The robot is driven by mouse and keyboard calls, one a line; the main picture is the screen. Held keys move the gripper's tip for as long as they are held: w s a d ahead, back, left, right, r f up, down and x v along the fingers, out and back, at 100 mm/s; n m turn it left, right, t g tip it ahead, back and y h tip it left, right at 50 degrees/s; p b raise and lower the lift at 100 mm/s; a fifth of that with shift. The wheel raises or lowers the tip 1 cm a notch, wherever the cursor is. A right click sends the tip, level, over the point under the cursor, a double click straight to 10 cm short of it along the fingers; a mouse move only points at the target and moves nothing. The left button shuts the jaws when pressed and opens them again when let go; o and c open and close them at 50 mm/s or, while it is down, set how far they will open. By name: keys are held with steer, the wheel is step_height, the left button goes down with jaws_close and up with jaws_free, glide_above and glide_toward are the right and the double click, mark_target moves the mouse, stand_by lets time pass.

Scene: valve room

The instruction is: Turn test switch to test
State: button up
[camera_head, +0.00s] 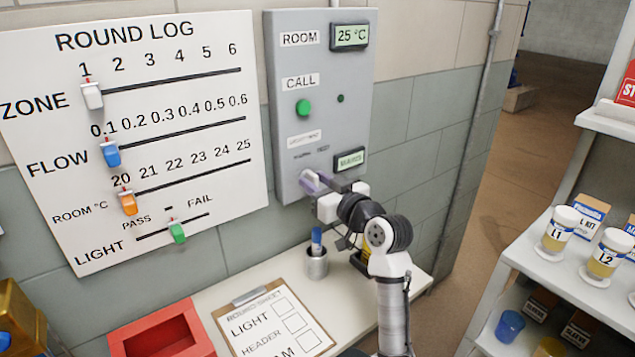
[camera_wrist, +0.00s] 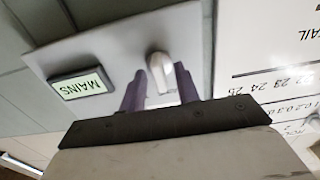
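The test switch is a light grey lever knob (camera_wrist: 160,72) on the grey wall panel (camera_head: 325,70). In the wrist view my gripper (camera_wrist: 160,88) has its two purple fingers on either side of the knob. The fingers stand apart, with a gap visible between the knob and at least one finger. The small display (camera_wrist: 80,86) beside the switch reads MAINS; it also shows in the head view (camera_head: 349,160). In the head view my gripper (camera_head: 313,184) is at the panel's lower part and largely covers the switch. The label above the switch is too blurred to read.
The panel also has a ROOM display (camera_head: 349,36) and a green CALL button (camera_head: 303,107). A round log board (camera_head: 150,190) hangs left. Below are a red tray (camera_head: 160,335), a clipboard (camera_head: 270,320) and a pen cup (camera_head: 316,264). Shelves with jars (camera_head: 558,235) stand right.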

jaws_close()
steer(key=shift+m, duration=0.3)
steer(key=m+p, duration=0.3)
steer(key=m, duration=0.2)
steer(key=shift+r+m+p, duration=0.1)
steer(key=shift+m+p, duration=0.2)
steer(key=shift+p, duration=0.05)
steer(key=m+p, duration=0.2)
steer(key=m, duration=0.1)
steer(key=shift+m+p, duration=0.35)
steer(key=shift+m, duration=0.05)
steer(key=shift+d+m+p, duration=0.1)
steer(key=shift+m+p, duration=0.5)
steer(key=shift+m, duration=0.3)
steer(key=shift+w+f, duration=0.1)
steer(key=shift+f, duration=0.1)
steer(key=shift+o, duration=0.4)
jaws_free()
